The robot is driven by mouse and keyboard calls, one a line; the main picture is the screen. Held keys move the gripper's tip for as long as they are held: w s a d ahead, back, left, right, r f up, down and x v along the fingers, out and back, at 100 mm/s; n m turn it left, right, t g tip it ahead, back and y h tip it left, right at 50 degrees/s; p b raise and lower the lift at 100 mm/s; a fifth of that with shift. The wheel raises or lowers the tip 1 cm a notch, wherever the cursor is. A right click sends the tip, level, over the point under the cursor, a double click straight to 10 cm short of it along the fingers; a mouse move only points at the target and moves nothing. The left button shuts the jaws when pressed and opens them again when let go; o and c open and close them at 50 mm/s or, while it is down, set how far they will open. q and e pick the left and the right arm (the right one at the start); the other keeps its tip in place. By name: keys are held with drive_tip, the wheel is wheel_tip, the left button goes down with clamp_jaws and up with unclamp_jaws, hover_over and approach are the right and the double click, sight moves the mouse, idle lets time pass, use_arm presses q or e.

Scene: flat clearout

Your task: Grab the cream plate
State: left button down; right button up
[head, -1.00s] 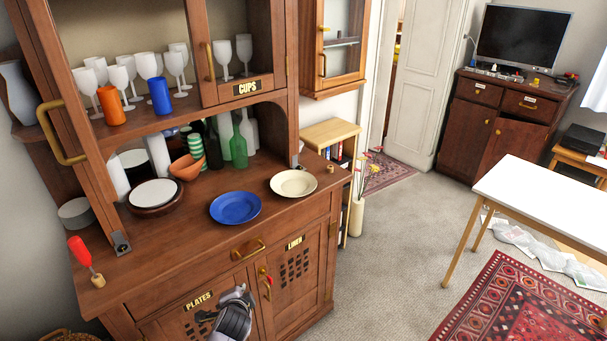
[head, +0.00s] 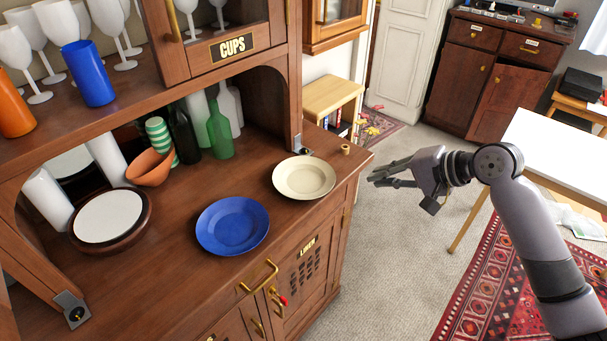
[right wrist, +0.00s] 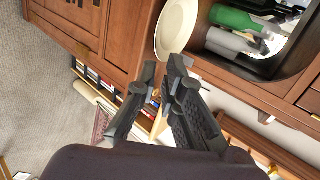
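The cream plate (head: 304,177) lies flat on the right end of the cabinet counter in the head view. It also shows in the right wrist view (right wrist: 176,27), just beyond my fingertips. My right gripper (head: 376,177) is to the right of the plate, past the counter's edge, and apart from it. In the right wrist view its two fingers (right wrist: 160,82) are spread with nothing between them. My left gripper is out of the head view.
A blue plate (head: 232,226) lies left of the cream plate. A small wooden cork-like piece (head: 346,149) stands behind it, near the counter edge. A white table (head: 560,150) is at right.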

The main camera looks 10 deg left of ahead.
drive_tip(key=p, duration=0.1)
approach(329, 185)
drive_tip(key=x, duration=0.3)
drive_tip(key=shift+p+x, duration=0.85)
drive_tip(key=shift+x, duration=2.15)
drive_tip(key=shift+s, duration=0.1)
clamp_jaws()
drive_tip(key=shift+r, duration=0.15)
